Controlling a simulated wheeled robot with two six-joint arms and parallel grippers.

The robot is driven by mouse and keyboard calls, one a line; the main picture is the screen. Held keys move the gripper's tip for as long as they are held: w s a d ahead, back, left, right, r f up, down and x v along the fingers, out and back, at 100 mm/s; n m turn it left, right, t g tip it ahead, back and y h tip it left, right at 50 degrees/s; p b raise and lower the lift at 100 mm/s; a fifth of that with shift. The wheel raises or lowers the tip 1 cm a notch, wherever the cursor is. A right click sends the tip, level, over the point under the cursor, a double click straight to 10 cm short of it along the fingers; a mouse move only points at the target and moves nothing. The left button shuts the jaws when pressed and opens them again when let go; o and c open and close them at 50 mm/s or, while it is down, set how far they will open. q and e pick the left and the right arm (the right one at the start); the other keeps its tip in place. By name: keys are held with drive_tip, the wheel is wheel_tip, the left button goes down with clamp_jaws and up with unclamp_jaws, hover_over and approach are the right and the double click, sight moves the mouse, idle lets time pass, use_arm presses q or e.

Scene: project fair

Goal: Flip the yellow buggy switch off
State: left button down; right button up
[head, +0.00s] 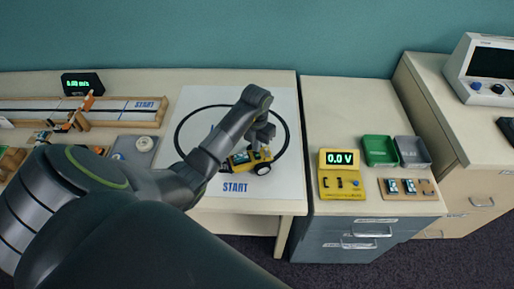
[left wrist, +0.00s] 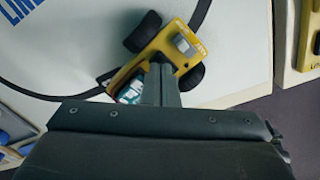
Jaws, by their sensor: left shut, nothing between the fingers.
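The yellow buggy (head: 240,163) stands on the white track sheet, on the black loop line above the word START. In the left wrist view the buggy (left wrist: 168,38) shows its dark wheels and a grey switch on its top near one end. My left gripper (head: 262,137) is shut and empty, right over the buggy. In the left wrist view the shut fingers (left wrist: 162,72) reach over the buggy's body beside the switch. I cannot tell whether they touch it, nor which way the switch is set. My right gripper is not in view.
A yellow meter (head: 341,186) reading 0.0 V stands on the cabinet to the right, with a green tray (head: 379,151) and a grey tray (head: 412,152) behind. A wooden-edged track (head: 150,113) lies left. The sheet (head: 275,185) is otherwise clear.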

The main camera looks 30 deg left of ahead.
use_arm(q)
drive_tip(key=shift+r+p, duration=2)
drive_tip(key=shift+r, duration=0.95)
drive_tip(key=shift+d+f, duration=0.1)
